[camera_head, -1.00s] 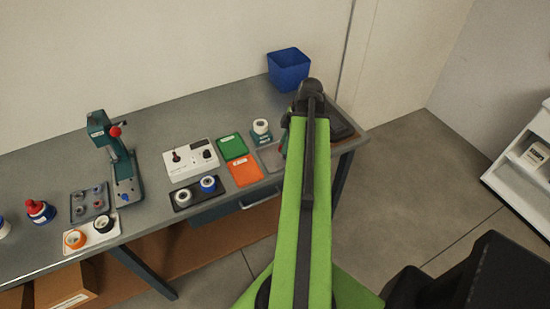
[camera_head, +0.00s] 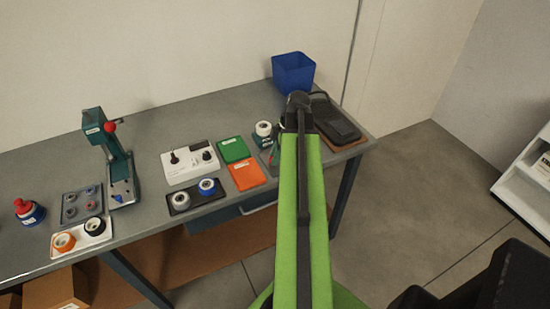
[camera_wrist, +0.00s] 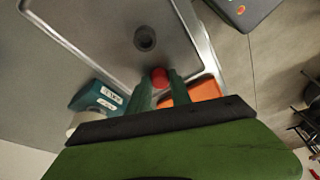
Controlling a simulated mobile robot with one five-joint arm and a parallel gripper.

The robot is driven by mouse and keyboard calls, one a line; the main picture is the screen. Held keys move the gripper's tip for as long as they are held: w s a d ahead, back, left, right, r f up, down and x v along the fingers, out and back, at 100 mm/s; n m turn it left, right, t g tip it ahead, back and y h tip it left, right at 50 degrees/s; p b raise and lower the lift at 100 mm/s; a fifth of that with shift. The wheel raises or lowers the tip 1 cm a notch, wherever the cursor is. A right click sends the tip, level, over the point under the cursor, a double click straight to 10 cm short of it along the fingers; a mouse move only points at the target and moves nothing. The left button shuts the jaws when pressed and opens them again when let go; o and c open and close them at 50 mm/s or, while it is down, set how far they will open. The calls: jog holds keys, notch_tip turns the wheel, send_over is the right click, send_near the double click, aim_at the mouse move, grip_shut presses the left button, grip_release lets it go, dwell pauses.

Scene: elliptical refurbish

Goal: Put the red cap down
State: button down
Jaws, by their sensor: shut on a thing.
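The red cap (camera_wrist: 159,76) shows in the wrist view between the two teal fingers of my gripper (camera_wrist: 162,73), which is shut on it. The gripper and cap are over the near end of a shallow grey metal tray (camera_wrist: 105,30). A small dark round piece (camera_wrist: 145,39) lies in the tray, apart from the cap. I cannot tell whether the cap touches the tray floor. In the head view my green arm hides most of the gripper and the cap.
A teal tape dispenser (camera_wrist: 98,97) and an orange bin (camera_wrist: 193,91) flank the tray. A black device (camera_head: 333,120) lies on the other side. A blue bin (camera_head: 293,73) stands behind.

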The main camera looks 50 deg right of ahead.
jog(key=shift+f, duration=0.25)
jog(key=c, duration=1.2)
grip_release()
jog(key=shift+r, duration=0.1)
jog(key=shift+r, duration=0.1)
jog(key=p+v, duration=1.1)
jog(key=v, duration=0.1)
jog(key=shift+p, duration=0.3)
